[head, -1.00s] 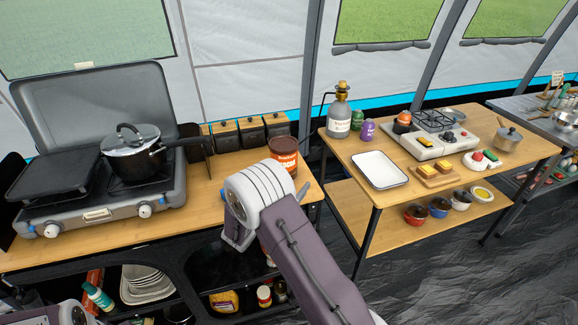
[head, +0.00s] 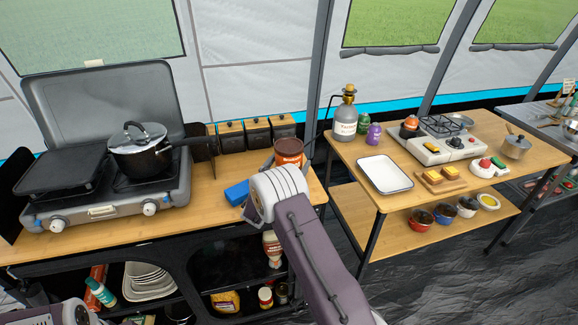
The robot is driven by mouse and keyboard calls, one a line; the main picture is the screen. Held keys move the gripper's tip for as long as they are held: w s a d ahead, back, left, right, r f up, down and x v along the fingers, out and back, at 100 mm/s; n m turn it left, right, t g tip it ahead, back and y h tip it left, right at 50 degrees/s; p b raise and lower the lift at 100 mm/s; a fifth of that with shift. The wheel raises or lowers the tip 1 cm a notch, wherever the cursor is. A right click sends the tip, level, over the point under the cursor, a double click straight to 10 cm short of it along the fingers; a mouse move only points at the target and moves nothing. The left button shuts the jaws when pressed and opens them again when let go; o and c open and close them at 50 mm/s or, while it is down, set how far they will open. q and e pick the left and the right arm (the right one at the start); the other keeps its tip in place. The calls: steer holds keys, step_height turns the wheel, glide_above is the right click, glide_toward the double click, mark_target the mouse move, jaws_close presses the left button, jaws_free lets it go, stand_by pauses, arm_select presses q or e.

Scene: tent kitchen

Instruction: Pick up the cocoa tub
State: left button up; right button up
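The cocoa tub (head: 288,151) is a reddish-brown round tub with a dark top. It stands upright near the right end of the stove table (head: 205,196), in front of the wooden-lidded canisters. My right gripper (head: 272,163) is at the tub's near left side, with a grey finger part showing beside it. My white wrist covers the tub's lower part and most of the gripper, so I cannot tell whether the fingers touch it or how far they are open. Only a bit of my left arm shows at the bottom left; its gripper is out of view.
A blue block (head: 237,192) lies on the table just left of my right wrist. Lidded canisters (head: 257,134) stand behind the tub. A pot (head: 140,152) sits on the stove (head: 105,205) to the left. A gap separates this table from the second table (head: 378,201).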

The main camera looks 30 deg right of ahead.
steer(key=shift+r, duration=0.1)
steer(key=c, duration=2)
steer(key=shift+r, duration=0.6)
step_height(320, 180, up, 3)
steer(key=shift+r, duration=0.1)
steer(key=s+d+r, duration=0.1)
steer(key=s+r, duration=0.5)
steer(key=s, duration=0.5)
steer(key=shift+s+d+r, duration=0.3)
steer(key=shift+d, duration=0.05)
